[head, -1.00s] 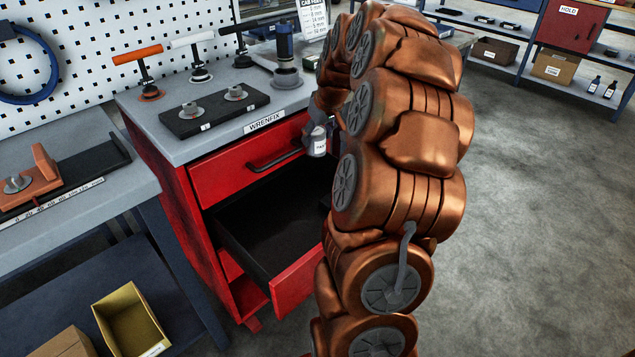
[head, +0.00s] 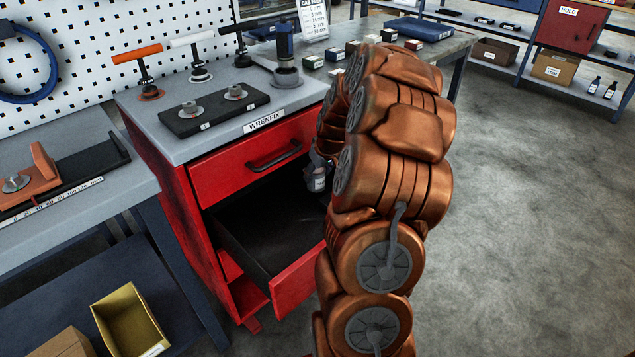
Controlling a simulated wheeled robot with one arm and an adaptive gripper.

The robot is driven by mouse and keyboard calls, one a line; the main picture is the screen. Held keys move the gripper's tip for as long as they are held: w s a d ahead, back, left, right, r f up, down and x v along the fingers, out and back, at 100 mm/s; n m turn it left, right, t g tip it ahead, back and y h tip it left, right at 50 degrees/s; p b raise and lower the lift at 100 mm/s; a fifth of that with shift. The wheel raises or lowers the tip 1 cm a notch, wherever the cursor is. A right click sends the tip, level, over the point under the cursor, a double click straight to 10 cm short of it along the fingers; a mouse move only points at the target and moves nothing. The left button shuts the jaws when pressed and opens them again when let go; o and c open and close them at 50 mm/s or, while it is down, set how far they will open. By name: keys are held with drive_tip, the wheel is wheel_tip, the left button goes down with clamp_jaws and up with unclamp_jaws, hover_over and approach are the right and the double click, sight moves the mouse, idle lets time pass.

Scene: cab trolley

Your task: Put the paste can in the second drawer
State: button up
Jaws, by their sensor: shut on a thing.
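The paste can (head: 318,183), small and grey with a white label, hangs in my gripper (head: 318,170), which is mostly hidden behind my copper-coloured arm. The can is upright or nearly so, above the right part of the open second drawer (head: 296,285). The drawer is pulled out, with a red front and a dark inside that looks empty where I can see it. My arm hides the drawer's right end. The drawer belongs to the red trolley (head: 187,216) labelled WRENFIX.
The closed top drawer (head: 240,165) with its black handle (head: 274,156) is just above and left of the can. The trolley top holds a black tray (head: 212,109) and T-handled tools. A workbench (head: 60,215) stands at left. Open floor (head: 520,220) lies at right.

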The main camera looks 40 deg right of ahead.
sight(318, 182)
drive_tip(key=shift+f, duration=1.75)
drive_tip(key=shift+f, duration=0.25)
drive_tip(key=o, duration=1.4)
drive_tip(key=shift+o, duration=0.2)
drive_tip(key=shift+r, duration=0.1)
